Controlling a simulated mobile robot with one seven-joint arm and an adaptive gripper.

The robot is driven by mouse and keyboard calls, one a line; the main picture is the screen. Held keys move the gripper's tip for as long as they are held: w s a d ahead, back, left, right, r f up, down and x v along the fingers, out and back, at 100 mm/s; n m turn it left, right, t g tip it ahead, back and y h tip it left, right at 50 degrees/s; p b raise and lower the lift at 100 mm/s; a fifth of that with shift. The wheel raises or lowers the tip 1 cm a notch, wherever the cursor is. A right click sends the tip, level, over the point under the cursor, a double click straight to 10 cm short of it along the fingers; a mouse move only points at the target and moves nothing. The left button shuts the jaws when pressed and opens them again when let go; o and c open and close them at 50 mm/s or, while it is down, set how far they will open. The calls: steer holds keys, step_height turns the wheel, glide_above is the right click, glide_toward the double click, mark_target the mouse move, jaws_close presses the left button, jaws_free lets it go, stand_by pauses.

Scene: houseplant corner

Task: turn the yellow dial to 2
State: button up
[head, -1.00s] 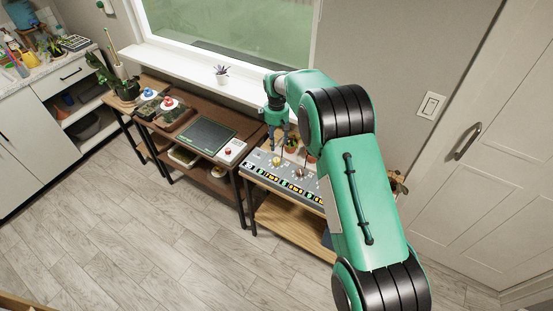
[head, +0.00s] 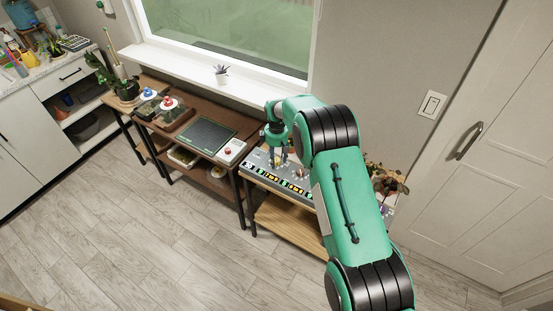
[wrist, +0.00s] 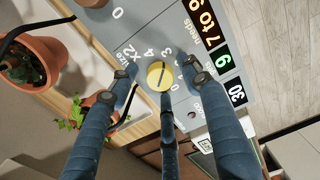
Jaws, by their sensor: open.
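The yellow dial (wrist: 159,75) sits on a grey panel (wrist: 108,28) with printed numbers around it, seen in the wrist view. A dark line crosses its face; I cannot tell which number it marks. My gripper (wrist: 158,82) is open, with its blue fingers spread around the dial. The lower middle finger reaches close to the dial's edge; I cannot tell whether any finger touches. In the head view my gripper (head: 278,158) points down over the back left part of the panel, and the dial is largely hidden there.
A terracotta pot with a plant (wrist: 32,62) and a smaller leafy plant (wrist: 75,113) stand beside the panel. A second knob (head: 300,173) is on the panel to the right.

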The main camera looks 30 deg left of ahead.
steer(key=c, duration=1.2)
steer(key=shift+o, duration=0.2)
steer(key=shift+m, duration=0.3)
steer(key=m, duration=0.3)
steer(key=shift+m+b, duration=0.3)
steer(key=shift+b, duration=0.05)
steer(key=shift+m, duration=1.9)
steer(key=shift+r, duration=0.1)
steer(key=o, duration=1.2)
steer(key=shift+c, duration=0.2)
